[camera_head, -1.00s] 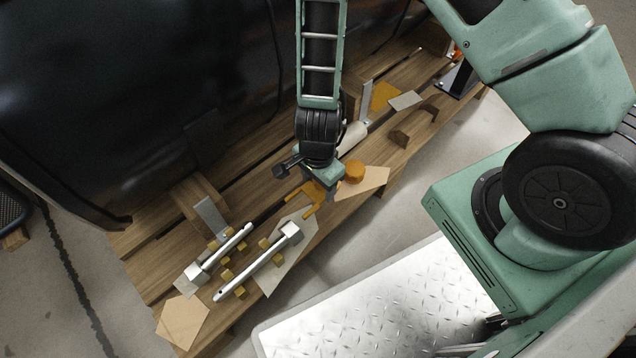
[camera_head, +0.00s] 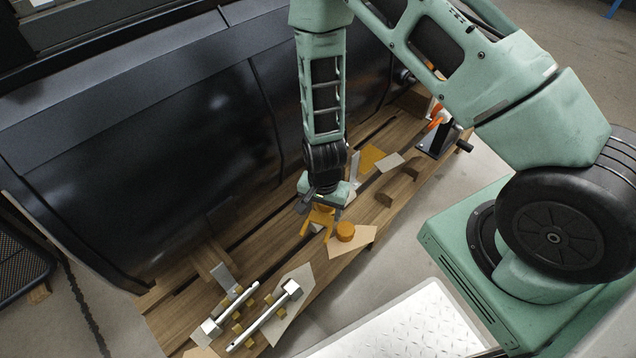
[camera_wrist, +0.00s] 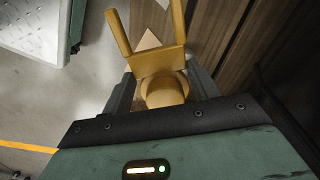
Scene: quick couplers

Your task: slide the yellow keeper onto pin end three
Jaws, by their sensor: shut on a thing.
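The yellow keeper (camera_head: 318,217) is a two-pronged fork, held by my gripper (camera_head: 323,199) above the wooden pallet. In the wrist view, the keeper (camera_wrist: 155,62) has its prongs pointing away from my gripper (camera_wrist: 163,92), and its round stub sits between the shut jaws. Two silver pins, one left (camera_head: 229,312) and one right (camera_head: 266,316), lie at the lower left, apart from the keeper. A grey upright plate (camera_head: 355,166) stands behind my gripper; what is beside it is largely hidden. I cannot tell which pin end is number three.
A yellow round piece (camera_head: 345,231) sits on a tan sheet (camera_head: 362,240) close right of the keeper. Yellow blocks (camera_head: 250,300) lie around the pins. A large black body (camera_head: 140,150) borders the pallet behind. A black stand (camera_head: 437,138) is at the far right end.

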